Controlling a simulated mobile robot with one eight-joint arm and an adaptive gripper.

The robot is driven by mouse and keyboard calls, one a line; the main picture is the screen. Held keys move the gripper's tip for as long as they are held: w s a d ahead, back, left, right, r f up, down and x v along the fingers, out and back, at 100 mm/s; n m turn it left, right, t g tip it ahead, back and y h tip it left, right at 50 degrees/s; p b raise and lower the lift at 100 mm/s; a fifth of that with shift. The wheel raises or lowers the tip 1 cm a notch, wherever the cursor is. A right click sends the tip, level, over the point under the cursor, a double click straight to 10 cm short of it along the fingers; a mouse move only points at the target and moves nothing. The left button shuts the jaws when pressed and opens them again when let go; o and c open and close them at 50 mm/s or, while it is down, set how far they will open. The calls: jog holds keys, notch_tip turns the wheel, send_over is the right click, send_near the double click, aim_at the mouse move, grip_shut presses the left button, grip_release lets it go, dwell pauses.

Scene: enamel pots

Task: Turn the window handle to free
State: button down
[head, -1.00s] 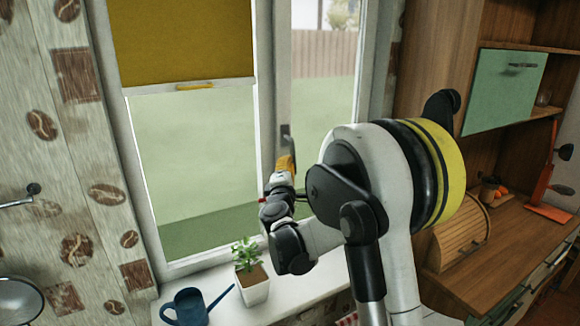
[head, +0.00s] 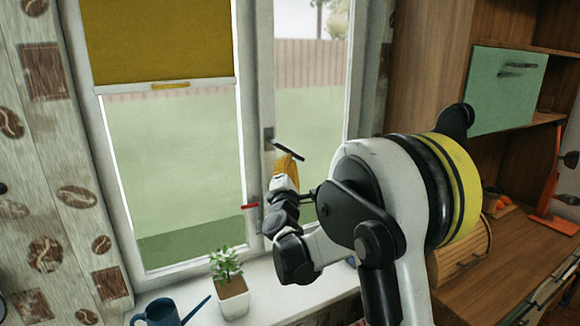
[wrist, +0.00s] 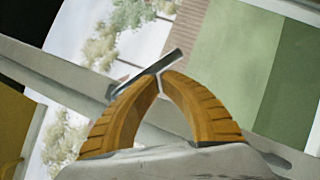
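The window handle (head: 289,150) is a dark grey lever on the white frame between the panes. It slants down to the right from its mount, nearer level than upright. My gripper (head: 287,158) has orange fingers and is at the lever's outer half, from below. In the wrist view my gripper (wrist: 160,73) has its fingertips brought together, with only a thin slit between them. The handle (wrist: 170,61) crosses right at the tips, slanting up to the right. It does not appear clasped between the fingers; whether the tips touch it I cannot tell.
A potted plant (head: 232,287) and a blue watering can (head: 163,312) stand on the white sill (head: 282,298) below the window. A yellow blind (head: 160,40) covers the upper left pane. A wooden cabinet (head: 425,65) stands to the right.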

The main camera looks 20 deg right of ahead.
aim_at(296, 151)
jog(key=shift+d+r+p, duration=0.4)
jog(key=shift+d+r, duration=0.85)
jog(key=shift+r, duration=0.15)
jog(key=shift+w+r, duration=0.1)
